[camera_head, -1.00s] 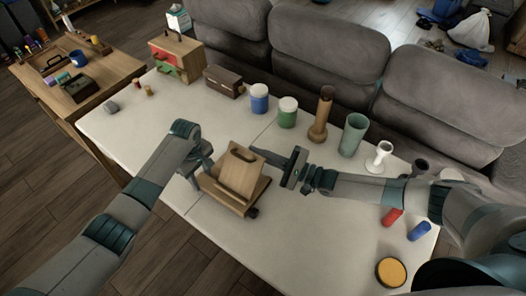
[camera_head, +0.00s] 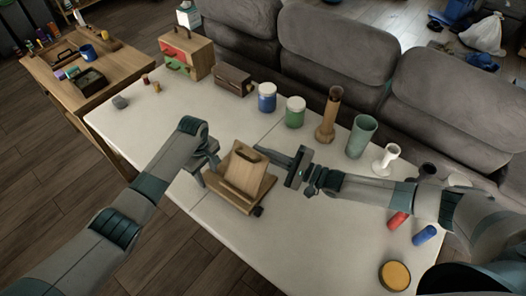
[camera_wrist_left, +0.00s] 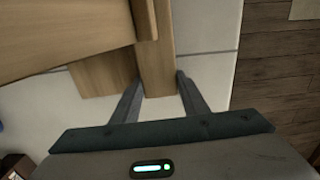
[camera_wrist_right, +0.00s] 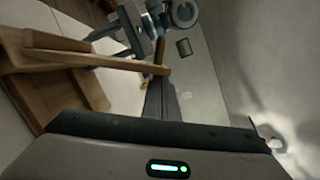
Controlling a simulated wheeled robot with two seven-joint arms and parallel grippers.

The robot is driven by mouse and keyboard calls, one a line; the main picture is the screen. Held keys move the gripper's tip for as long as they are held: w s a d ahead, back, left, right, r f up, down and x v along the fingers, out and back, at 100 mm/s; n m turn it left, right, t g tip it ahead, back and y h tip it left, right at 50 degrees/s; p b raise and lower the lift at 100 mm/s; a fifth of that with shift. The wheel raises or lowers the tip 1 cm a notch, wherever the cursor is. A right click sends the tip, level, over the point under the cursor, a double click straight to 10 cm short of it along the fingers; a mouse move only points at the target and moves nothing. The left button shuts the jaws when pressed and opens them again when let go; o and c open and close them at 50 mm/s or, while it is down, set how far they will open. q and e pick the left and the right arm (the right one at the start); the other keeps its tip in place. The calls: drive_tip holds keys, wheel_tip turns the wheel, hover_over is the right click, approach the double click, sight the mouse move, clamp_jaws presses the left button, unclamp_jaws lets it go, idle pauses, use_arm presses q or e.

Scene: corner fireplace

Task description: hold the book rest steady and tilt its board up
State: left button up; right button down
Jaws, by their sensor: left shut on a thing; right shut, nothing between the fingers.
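The wooden book rest (camera_head: 229,192) stands on the white table with its board (camera_head: 246,174) tilted up at a slant. A dark slot shows near the board's top edge. My left gripper (camera_head: 206,169) is at the left side of the book rest. In the left wrist view the gripper (camera_wrist_left: 157,92) is shut on a wooden bar of the base (camera_wrist_left: 154,60). My right gripper (camera_head: 268,154) is right of the board, its fingers pointing at the board's upper part. In the right wrist view the fingers (camera_wrist_right: 160,88) are together and empty, close to the board's edge (camera_wrist_right: 95,60).
Behind stand a blue-labelled jar (camera_head: 267,97), a green jar (camera_head: 295,112), a wooden bottle (camera_head: 328,118), a green cup (camera_head: 361,136) and a white goblet (camera_head: 385,158). A yellow-topped round tin (camera_head: 395,275) lies at the front right. The sofa (camera_head: 340,55) borders the back. Table is clear before the book rest.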

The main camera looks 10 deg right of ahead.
drive_tip(key=shift+w+d, duration=0.1)
drive_tip(key=s+d+f, duration=0.3)
drive_tip(key=d, duration=0.7)
drive_tip(key=shift+s+d, duration=0.25)
drive_tip(key=shift+s, duration=0.05)
drive_tip(key=shift+f, duration=0.1)
use_arm(q)
drive_tip(key=o, duration=1.3)
drive_tip(key=o, duration=0.6)
